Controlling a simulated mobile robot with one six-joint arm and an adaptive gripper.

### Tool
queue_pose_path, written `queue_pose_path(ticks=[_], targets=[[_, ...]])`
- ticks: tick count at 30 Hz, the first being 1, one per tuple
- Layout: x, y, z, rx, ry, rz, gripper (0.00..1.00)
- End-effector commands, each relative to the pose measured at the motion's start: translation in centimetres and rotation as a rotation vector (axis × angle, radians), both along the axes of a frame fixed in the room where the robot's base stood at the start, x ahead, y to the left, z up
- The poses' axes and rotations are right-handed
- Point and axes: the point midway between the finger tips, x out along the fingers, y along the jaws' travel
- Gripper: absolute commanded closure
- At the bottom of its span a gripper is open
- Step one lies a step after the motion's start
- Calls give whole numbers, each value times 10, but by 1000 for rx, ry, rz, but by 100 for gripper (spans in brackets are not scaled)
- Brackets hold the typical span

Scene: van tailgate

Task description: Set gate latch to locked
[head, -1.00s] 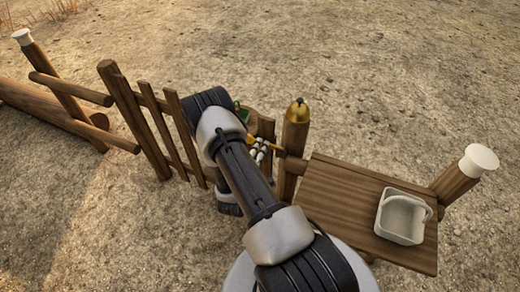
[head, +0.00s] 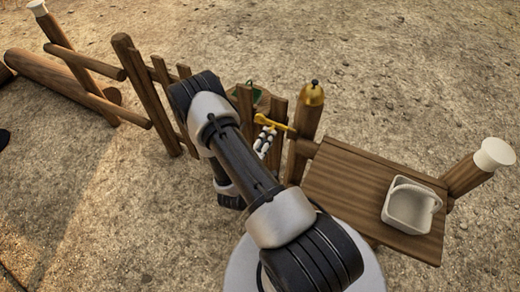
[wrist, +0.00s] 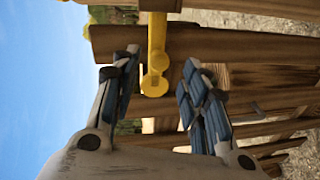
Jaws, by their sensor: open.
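The yellow gate latch (head: 277,123) is a bar that reaches from the post with the brass cap to the slatted wooden gate (head: 163,90). In the wrist view the latch (wrist: 156,50) has a rounded end. My gripper (head: 266,138) is open at the latch, on the near side of the gate. In the wrist view my gripper (wrist: 161,68) has one finger on each side of the latch's rounded end, with gaps showing. I cannot tell whether a finger touches it. My arm hides part of the gate.
A post with a brass cap (head: 312,94) stands right of the gate. A wooden shelf (head: 345,210) beside it holds a white basket (head: 412,208). A white-capped post (head: 493,155) stands at the far right.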

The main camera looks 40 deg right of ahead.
Motion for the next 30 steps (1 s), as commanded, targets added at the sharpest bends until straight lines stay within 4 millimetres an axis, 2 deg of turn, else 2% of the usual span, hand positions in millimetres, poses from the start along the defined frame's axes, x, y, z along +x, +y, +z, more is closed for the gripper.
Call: queue_pose_path(ticks=[3,10,15,30], targets=[[-10,26,3,0,3,8,59],[-25,52,8,1,1,4,59],[-29,58,9,1,0,1,59],[-29,58,9,0,0,0,59]])
